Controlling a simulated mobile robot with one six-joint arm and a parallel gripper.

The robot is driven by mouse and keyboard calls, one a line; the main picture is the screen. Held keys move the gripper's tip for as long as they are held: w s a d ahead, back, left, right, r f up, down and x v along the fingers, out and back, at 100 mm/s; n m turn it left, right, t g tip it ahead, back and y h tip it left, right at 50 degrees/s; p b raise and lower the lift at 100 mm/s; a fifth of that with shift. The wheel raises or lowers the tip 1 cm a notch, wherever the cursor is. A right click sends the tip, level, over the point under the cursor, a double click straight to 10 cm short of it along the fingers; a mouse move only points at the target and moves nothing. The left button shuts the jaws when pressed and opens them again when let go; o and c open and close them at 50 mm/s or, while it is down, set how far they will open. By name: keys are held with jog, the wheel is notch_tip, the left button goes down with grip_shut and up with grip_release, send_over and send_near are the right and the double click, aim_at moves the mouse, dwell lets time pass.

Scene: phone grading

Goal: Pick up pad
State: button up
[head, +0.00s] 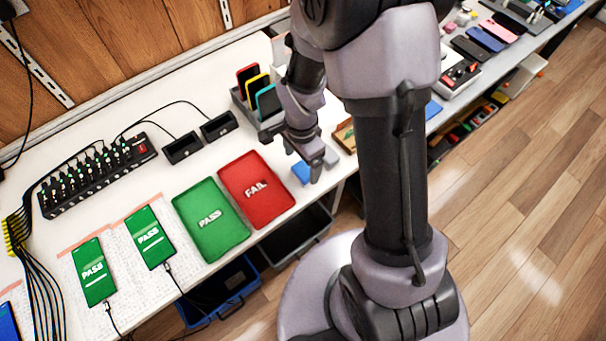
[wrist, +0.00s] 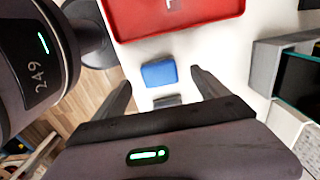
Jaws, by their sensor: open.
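A small blue pad (wrist: 158,73) lies on the white table below the red tray, seen between my gripper's fingertips in the wrist view. It also shows in the head view (head: 300,173), partly hidden by my gripper. A small grey block (wrist: 167,101) lies close to the pad, nearer my palm in the wrist view. My gripper (wrist: 160,79) is open and empty, pointing down, with one finger to each side of the pad in the picture. In the head view my gripper (head: 303,164) is over the table's front edge area. The frames do not show clear contact with the pad.
The red FAIL tray (head: 257,213) and green PASS tray (head: 209,243) lie left of the pad. A grey rack (head: 244,103) holding several phones stands behind my gripper. A wooden block (head: 345,137) is to the right. Bins hang below the table edge.

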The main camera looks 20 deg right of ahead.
aim_at(303, 170)
jog(key=f+b, duration=0.1)
jog(key=f, duration=0.1)
jog(key=f+b, duration=0.1)
jog(key=f, duration=0.2)
jog(key=shift+d, duration=0.2)
jog(key=shift+r, duration=0.25)
jog(key=c, duration=1.5)
jog(key=shift+o, duration=0.2)
jog(key=shift+r, duration=0.1)
notch_tip(303, 170, up, 4)
jog(key=shift+a+p, duration=0.1)
jog(key=shift+p, duration=1.15)
jog(key=s+a, duration=0.3)
jog(key=a, duration=0.1)
jog(key=s+a+p, duration=0.1)
jog(key=s+a, duration=0.2)
jog(key=a, duration=0.1)
jog(key=s+a+p, duration=0.1)
jog(key=s+a, duration=0.3)
jog(key=shift+s+a+r, duration=0.1)
jog(key=shift+r, duration=0.3)
